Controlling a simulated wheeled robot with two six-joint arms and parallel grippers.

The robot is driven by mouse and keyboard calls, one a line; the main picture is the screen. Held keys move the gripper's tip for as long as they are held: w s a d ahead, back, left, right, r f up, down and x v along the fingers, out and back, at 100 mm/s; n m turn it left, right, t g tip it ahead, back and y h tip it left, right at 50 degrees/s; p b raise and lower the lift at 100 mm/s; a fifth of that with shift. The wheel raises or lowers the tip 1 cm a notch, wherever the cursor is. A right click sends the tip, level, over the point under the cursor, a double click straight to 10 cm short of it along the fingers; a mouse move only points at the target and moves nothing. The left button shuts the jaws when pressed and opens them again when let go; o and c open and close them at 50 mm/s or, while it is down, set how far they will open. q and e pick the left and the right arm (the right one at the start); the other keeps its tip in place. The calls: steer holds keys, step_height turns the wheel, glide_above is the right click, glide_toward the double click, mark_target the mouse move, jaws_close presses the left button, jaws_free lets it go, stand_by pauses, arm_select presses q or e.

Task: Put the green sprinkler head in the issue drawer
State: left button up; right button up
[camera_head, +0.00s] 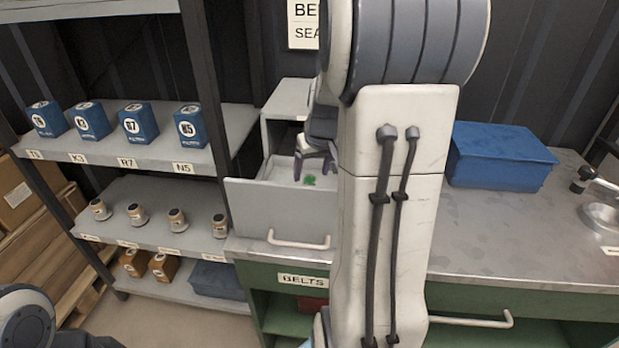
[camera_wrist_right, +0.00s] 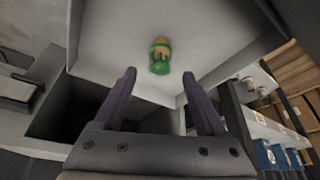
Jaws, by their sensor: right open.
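The green sprinkler head (camera_head: 309,180) lies inside the open grey drawer (camera_head: 280,209) on the counter. In the right wrist view the sprinkler head (camera_wrist_right: 160,56), green with a tan part, rests on the pale drawer floor (camera_wrist_right: 215,38), apart from the fingers. My right gripper (camera_head: 314,168) is over the drawer, open and empty, with its fingers (camera_wrist_right: 158,82) spread to either side below the sprinkler head in the picture. My right arm hides the drawer's right part. My left gripper is out of view; only a piece of my left arm shows at the lower left.
Shelves at left hold blue boxes (camera_head: 135,124) and several small tan fittings (camera_head: 137,214). A blue bin (camera_head: 497,156) stands on the counter (camera_head: 480,235) right of my arm. A tap and basin (camera_head: 602,216) are at far right. The counter front is clear.

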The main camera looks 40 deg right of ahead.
steer(key=v, duration=0.7)
steer(key=shift+s+r, duration=0.15)
steer(key=shift+r, duration=0.1)
